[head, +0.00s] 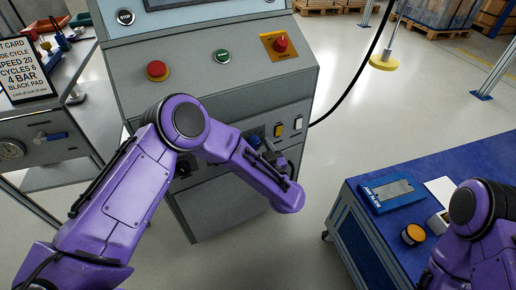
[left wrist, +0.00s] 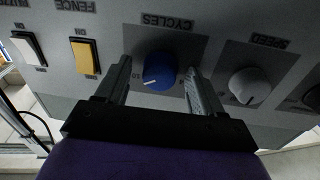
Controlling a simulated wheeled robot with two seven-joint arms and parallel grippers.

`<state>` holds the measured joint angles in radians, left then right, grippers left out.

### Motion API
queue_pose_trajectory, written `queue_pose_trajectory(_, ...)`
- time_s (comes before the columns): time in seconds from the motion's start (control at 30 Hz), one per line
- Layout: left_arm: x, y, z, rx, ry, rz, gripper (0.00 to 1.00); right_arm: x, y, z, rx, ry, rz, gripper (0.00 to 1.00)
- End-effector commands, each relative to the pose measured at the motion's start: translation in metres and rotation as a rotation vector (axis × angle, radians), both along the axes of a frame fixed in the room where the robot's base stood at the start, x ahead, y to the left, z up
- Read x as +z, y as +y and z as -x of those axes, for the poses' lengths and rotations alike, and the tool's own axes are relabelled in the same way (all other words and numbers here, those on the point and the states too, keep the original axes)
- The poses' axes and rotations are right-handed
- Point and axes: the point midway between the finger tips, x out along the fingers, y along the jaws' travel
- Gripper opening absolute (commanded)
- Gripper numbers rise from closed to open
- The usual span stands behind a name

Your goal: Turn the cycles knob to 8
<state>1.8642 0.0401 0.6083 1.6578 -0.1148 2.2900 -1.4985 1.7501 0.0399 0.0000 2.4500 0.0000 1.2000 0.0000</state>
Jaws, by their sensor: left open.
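The blue CYCLES knob (left wrist: 159,70) sits on the grey panel in the left wrist view, where the lettering appears upside down. Its white pointer line points to the picture's lower left, toward a mark that looks like 10. My left gripper (left wrist: 159,66) is open, with one finger on each side of the knob; I cannot tell whether either finger touches it. In the head view, my left gripper (head: 268,146) is at the machine's front panel, partly hidden by my purple arm. My right arm shows at the lower right, but its gripper is out of view.
The white SPEED knob (left wrist: 249,83) is beside the blue knob. A yellow switch (left wrist: 85,57) and white switch (left wrist: 28,49) are on the other side. A red button (head: 157,70) is above. A card (head: 22,70) reads CYCLES 6. A blue bench (head: 415,165) stands right.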

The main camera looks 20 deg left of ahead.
Motion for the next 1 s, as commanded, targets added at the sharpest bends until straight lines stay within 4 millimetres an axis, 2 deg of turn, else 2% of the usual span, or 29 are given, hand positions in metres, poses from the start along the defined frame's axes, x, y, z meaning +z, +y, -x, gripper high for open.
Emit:
queue_pose_trajectory(0.03,-0.0001,0.0,0.0001,0.0,0.0,0.0,0.58,0.0,0.0,0.0,0.0,0.0,0.0,0.43)
queue_pose_trajectory(0.17,-0.0001,-0.0001,0.0003,0.0,0.0,0.0,0.15,0.0,0.0,0.0001,0.0,0.0,0.0,0.43)
queue_pose_trajectory(0.2,-0.0001,-0.0002,0.0002,0.0,0.0,0.0,0.12,0.0,0.0,0.0001,0.0,0.0,0.0,0.43)
queue_pose_trajectory(0.57,0.0005,-0.002,-0.0003,-0.004,-0.042,0.04,0.12,0.0012,-0.0001,0.0001,0.0,0.0,0.0,0.43)
queue_pose_trajectory(1.0,-0.0003,-0.0029,-0.0014,-0.006,-0.274,0.263,0.12,0.0032,0.0,0.0,0.0,0.0,0.0,0.43)
